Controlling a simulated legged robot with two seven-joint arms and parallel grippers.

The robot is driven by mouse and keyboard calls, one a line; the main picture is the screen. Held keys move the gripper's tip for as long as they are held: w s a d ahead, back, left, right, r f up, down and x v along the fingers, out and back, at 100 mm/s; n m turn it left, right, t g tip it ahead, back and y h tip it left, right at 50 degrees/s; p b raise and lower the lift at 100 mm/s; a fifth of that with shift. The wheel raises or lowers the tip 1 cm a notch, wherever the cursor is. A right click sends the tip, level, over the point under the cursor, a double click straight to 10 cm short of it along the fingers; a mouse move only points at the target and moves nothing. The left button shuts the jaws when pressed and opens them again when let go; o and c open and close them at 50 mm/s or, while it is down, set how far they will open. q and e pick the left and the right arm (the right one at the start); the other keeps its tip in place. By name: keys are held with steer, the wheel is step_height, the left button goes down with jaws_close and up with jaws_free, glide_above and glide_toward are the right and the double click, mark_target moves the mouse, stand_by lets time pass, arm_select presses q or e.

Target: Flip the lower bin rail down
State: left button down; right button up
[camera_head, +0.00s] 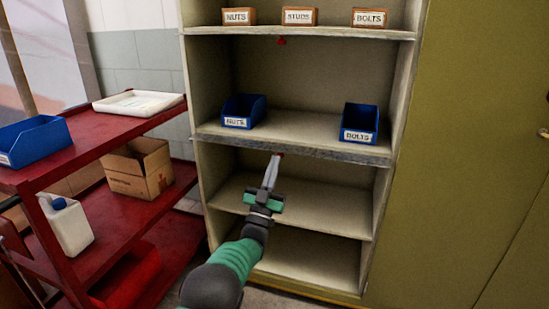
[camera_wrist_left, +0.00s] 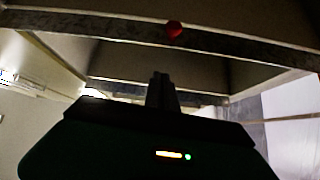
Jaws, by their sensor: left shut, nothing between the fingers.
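The lower bin rail (camera_head: 330,153) is a grey, scuffed strip along the front edge of the shelf that holds the blue bins. It also crosses the top of the left wrist view (camera_wrist_left: 240,47), where its red knob (camera_wrist_left: 174,29) shows clearly. My left gripper (camera_head: 275,162) is shut and empty. Its tips are just under the middle of the rail and partly cover the red knob in the head view. In the wrist view my left gripper (camera_wrist_left: 161,80) points up toward the rail, below the knob; I cannot tell whether it touches. My right gripper is out of view.
Blue bins labelled NUTS (camera_head: 243,110) and BOLTS (camera_head: 360,122) stand on the shelf behind the rail. A second red knob (camera_head: 281,41) hangs under the upper shelf. The lower shelves are empty. A red cart (camera_head: 95,160) stands left, an olive cabinet (camera_head: 460,150) right.

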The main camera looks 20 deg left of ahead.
arm_select(q)
step_height(320, 180, down, 6)
steer(key=s+p, duration=0.1)
steer(key=s, duration=0.1)
steer(key=shift+s+a+f+p, duration=0.15)
steer(key=shift+a+f+p, duration=0.15)
steer(key=shift+p, duration=0.1)
